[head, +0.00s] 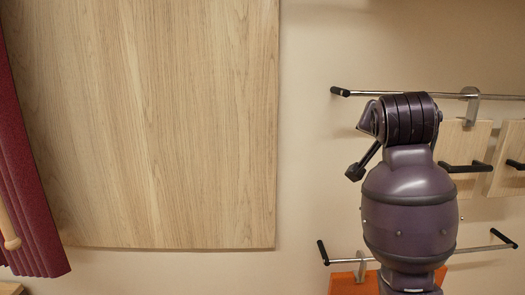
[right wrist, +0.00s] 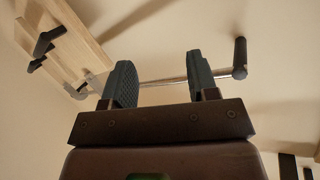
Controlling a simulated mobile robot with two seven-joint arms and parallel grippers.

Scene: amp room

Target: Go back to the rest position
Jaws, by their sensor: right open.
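My right gripper (right wrist: 163,80) shows in the right wrist view with its two dark ridged fingers apart. Nothing is between the fingertips, and a metal rail (right wrist: 162,81) runs behind them. In the head view my right arm rises at the right, in front of the wall, with its wrist end near the upper rail (head: 395,95). The fingers are hard to make out there. My left gripper is not in view.
A large wooden panel (head: 150,120) covers the left of the wall, beside a maroon curtain (head: 25,180). A lower rail (head: 480,249), wooden boards with black pegs (head: 464,152) and an orange piece (head: 345,284) are around my right arm. The wall between panel and rails is bare.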

